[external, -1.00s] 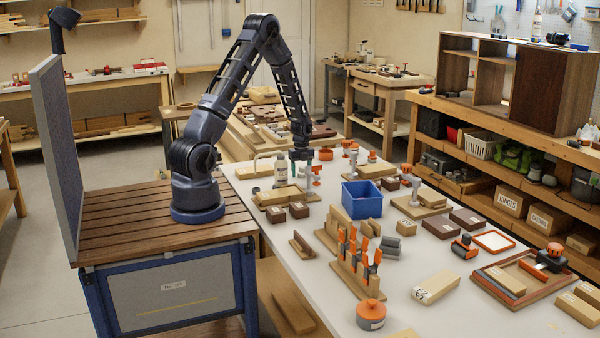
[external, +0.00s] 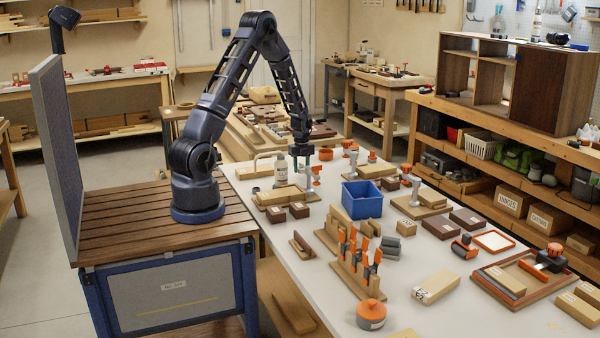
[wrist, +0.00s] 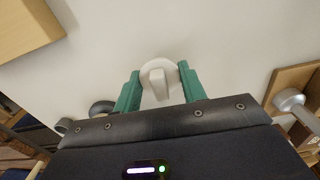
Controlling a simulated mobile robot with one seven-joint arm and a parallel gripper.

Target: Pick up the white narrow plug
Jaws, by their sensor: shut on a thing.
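The white narrow plug (wrist: 158,76) is a round white disc with a narrow raised bar, seen between the two green fingers of my gripper (wrist: 158,86) in the wrist view. The fingers are shut on it, one on each side. In the external view my gripper (external: 301,166) points down over the far left part of the white table, and the plug is too small to make out there. The plug's underside is hidden.
Wood blocks (external: 282,196) lie in front, and a silver-topped clamp (external: 314,176) stands to the right. A blue bin (external: 362,200) is further right. Bare tabletop lies around the gripper in the wrist view.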

